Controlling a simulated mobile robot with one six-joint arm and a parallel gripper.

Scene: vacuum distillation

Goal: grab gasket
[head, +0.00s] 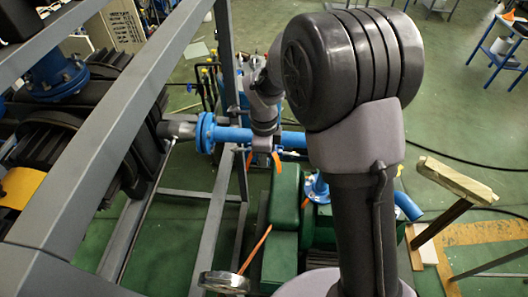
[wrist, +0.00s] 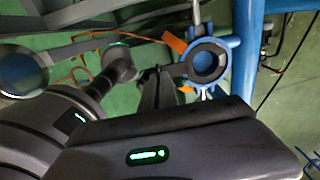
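A dark ring (wrist: 208,66) shows in the mouth of a blue flange (wrist: 192,62) in the wrist view. It may be the gasket, but I cannot tell whether it is a separate part. In the head view my arm reaches down to a blue horizontal pipe, and its end, where my gripper (head: 263,147) is, overlaps the pipe. Orange pieces show on both sides just below it. I cannot make out the fingers clearly, whether they touch anything, or whether they are open. No gasket is clear in the head view.
A blue pipe flange (head: 206,132) stands left of my arm's end. A grey metal frame (head: 130,110) crosses the left side. A green machine housing (head: 283,225) lies below. A wooden-topped stand (head: 452,180) is at right. Green floor is open at the upper right.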

